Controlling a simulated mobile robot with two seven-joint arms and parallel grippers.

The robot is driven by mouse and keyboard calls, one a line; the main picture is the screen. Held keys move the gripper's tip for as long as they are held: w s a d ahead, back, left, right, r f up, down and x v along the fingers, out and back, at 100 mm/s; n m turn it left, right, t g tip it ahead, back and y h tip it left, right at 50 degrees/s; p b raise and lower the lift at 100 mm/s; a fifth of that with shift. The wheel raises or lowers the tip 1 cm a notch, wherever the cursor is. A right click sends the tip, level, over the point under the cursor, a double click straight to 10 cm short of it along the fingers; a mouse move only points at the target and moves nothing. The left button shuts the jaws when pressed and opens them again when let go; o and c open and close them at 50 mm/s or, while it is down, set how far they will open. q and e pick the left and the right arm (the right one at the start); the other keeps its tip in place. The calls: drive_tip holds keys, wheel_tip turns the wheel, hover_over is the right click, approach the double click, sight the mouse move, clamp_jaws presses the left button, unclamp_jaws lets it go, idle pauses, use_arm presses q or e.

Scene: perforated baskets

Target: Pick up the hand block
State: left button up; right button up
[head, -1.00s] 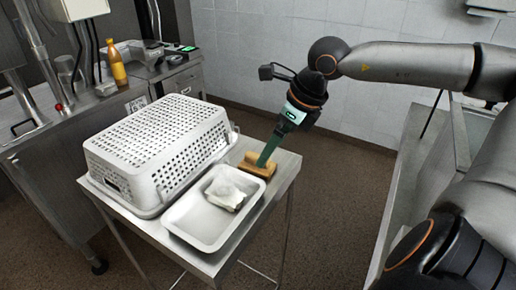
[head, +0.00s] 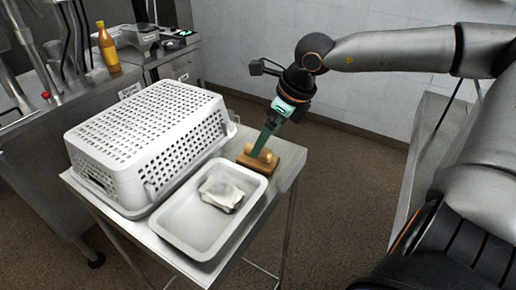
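The hand block, a small tan-brown wooden block (head: 284,160), lies on the small steel table (head: 226,258), near its far right corner beside the white tray. My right gripper (head: 260,150) reaches down from the upper right, with its green fingers tilted and their tips at the block. The tips overlap the block in this view, so whether they are closed on it cannot be made out. My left gripper is not in view.
A large white perforated basket (head: 180,150) stands on the table's left half. A shallow white tray (head: 185,232) holding a crumpled white cloth (head: 222,191) sits in front of the block. A yellow-orange bottle (head: 108,50) stands on the steel counter behind.

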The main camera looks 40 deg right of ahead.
drive_tip(key=b+x, duration=0.2)
drive_tip(key=x, duration=0.3)
drive_tip(key=shift+s, duration=0.1)
drive_tip(key=shift+w+a+f+b, duration=0.1)
drive_tip(key=shift+w+f+b, duration=0.2)
drive_tip(key=shift+f+b, duration=0.2)
drive_tip(key=c, duration=1.4)
drive_tip(key=shift+r, duration=0.2)
